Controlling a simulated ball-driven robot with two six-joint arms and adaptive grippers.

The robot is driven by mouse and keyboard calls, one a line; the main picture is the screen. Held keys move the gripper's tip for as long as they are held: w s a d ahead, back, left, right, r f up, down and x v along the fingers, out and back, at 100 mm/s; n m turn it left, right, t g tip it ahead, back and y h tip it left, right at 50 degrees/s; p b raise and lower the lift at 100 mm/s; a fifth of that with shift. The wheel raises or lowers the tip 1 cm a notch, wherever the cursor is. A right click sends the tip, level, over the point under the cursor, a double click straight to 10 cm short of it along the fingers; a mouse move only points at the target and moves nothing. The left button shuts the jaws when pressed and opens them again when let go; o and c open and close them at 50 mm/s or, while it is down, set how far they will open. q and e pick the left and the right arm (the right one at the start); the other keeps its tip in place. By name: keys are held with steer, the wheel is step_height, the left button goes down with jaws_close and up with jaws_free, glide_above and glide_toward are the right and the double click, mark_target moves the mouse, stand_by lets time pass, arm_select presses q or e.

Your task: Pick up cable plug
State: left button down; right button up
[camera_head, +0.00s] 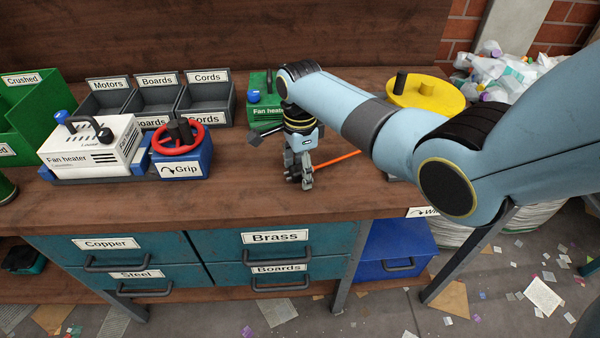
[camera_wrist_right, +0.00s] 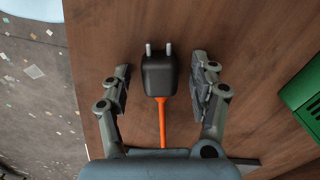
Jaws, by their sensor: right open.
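In the right wrist view a black cable plug (camera_wrist_right: 158,76) with two metal prongs lies between the fingers of my right gripper (camera_wrist_right: 163,88). Its orange cable (camera_wrist_right: 162,122) runs back toward the gripper's palm. The fingers stand apart on both sides of the plug, with a gap on each side. In the head view my right gripper (camera_head: 301,181) points down over the table near its front edge. There the orange cable (camera_head: 338,160) stretches to the right, and the plug is hidden by the gripper. My left gripper is not in view.
A wooden workbench (camera_head: 250,190) carries a white fan heater (camera_head: 90,146), a blue clamp with a red wheel (camera_head: 180,160), grey bins (camera_head: 207,100) and a green fan heater box (camera_head: 266,112). A yellow disc (camera_head: 440,98) stands behind my right arm. Bare wood lies left of the gripper.

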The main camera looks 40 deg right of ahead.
mark_target(300, 167)
jaws_close()
stand_by(0.4)
steer(key=shift+r, duration=0.55)
step_height(300, 167, up, 3)
steer(key=shift+f+p, duration=0.15)
steer(key=shift+p, duration=0.2)
steer(key=d+r, duration=0.7)
steer(key=d, duration=0.4)
steer(key=shift+s+d+r, duration=0.15)
steer(key=shift+s+d, duration=0.15)
steer(key=shift+d, duration=0.05)
